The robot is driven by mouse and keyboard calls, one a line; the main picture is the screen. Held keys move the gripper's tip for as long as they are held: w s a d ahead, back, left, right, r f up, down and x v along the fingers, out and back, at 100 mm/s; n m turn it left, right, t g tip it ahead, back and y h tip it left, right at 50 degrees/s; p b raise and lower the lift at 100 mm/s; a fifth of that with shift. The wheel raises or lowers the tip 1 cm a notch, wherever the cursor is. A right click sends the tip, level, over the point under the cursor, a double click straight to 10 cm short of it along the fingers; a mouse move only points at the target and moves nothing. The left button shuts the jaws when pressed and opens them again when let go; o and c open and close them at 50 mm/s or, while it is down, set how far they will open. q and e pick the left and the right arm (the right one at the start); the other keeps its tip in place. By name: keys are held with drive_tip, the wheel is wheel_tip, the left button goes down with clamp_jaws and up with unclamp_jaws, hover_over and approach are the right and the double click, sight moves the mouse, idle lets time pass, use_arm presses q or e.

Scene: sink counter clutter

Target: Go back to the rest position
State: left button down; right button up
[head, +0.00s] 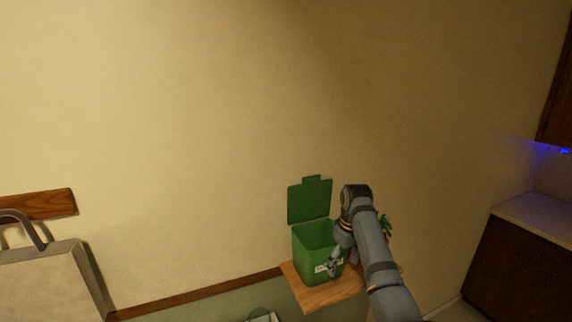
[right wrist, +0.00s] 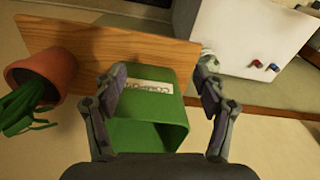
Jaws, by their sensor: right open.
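My right gripper (head: 338,262) is at the front right of a green bin (head: 308,262) whose lid (head: 309,201) stands open against the wall. In the right wrist view the right gripper (right wrist: 160,90) is open, its two fingers apart on either side of the green bin (right wrist: 165,110), which shows between them with a white label. I cannot tell whether the fingers touch the bin. Nothing is seen held in the fingers. My left gripper is not in view.
The bin stands on a wooden shelf (head: 330,290). A potted plant (right wrist: 45,75) stands beside it, mostly hidden behind my right arm in the head view. A white bag (head: 45,280) is at the lower left. A counter (head: 540,215) is at the right. The wall above is clear.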

drive_tip(key=s+d+f+m+t, duration=0.1)
drive_tip(key=s+d+f+m, duration=0.15)
drive_tip(key=s+f, duration=0.6)
drive_tip(key=s+d+f+m+t, duration=0.1)
drive_tip(key=s+d+f, duration=0.3)
drive_tip(key=s+f, duration=0.4)
drive_tip(key=s+d+m+t+h, duration=0.1)
drive_tip(key=s+m, duration=0.1)
drive_tip(key=s, duration=1.7)
wheel_tip(320, 180, down, 30)
drive_tip(key=s+d+g+b, duration=0.1)
drive_tip(key=d+b, duration=0.2)
drive_tip(key=b, duration=0.4)
use_arm(q)
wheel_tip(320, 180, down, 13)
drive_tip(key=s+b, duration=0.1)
drive_tip(key=b, duration=0.5)
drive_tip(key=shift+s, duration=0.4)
use_arm(e)
drive_tip(key=s+f, duration=0.9)
drive_tip(key=f, duration=0.3)
drive_tip(key=s+f+g, duration=0.1)
drive_tip(key=s+f, duration=0.9)
drive_tip(key=f, duration=0.2)
drive_tip(key=shift+s+d+f, duration=0.15)
drive_tip(key=shift+s+d, duration=0.1)
drive_tip(key=shift+d, duration=0.2)
